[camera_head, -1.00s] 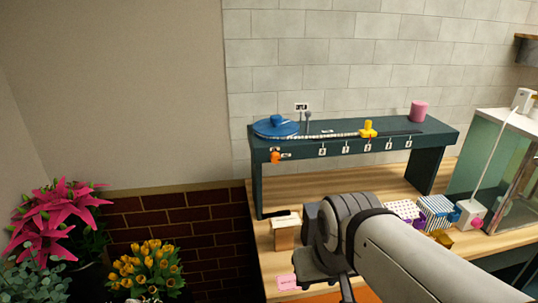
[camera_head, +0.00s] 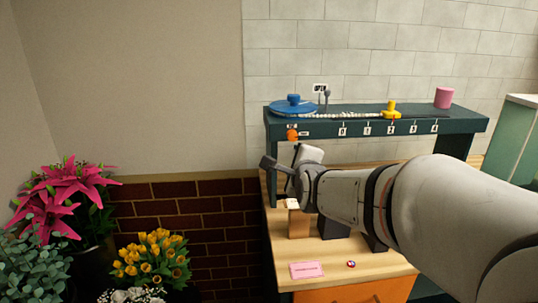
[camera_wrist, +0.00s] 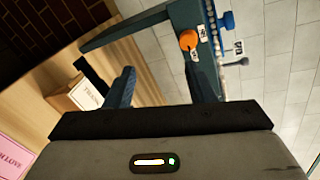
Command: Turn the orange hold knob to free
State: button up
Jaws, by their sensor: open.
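The orange hold knob (camera_head: 292,134) sits on the front left of the dark teal bench shelf (camera_head: 400,127), below the blue disc (camera_head: 293,107). In the wrist view the knob (camera_wrist: 189,40) shows beyond the jaws, between small white labels; which label it points to is too small to tell. My gripper (camera_head: 268,162) is at the shelf's left end, below the knob in the head view. In the wrist view my gripper (camera_wrist: 160,85) has its two fingers wide apart with nothing between them. The knob is apart from both fingers.
A yellow slider (camera_head: 392,109) and a pink cylinder (camera_head: 444,97) are on the shelf top. A wooden box (camera_head: 299,222) and a pink card (camera_head: 307,270) are on the table below. Potted flowers (camera_head: 150,258) stand at left.

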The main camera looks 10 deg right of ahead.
aim_at(293, 138)
jog(key=w+m+t, duration=0.1)
jog(key=w+m, duration=0.1)
jog(key=w, duration=0.2)
jog(key=w+d+m+t+h, duration=0.1)
jog(key=w+m, duration=0.1)
jog(key=w, duration=0.1)
jog(key=w+r+m, duration=0.1)
jog(key=w+m, duration=0.1)
jog(key=w, duration=0.2)
jog(key=shift+w+d+t+h, duration=0.3)
jog(key=shift+d+t, duration=0.05)
jog(key=shift+t, duration=0.05)
jog(key=shift+c, duration=0.4)
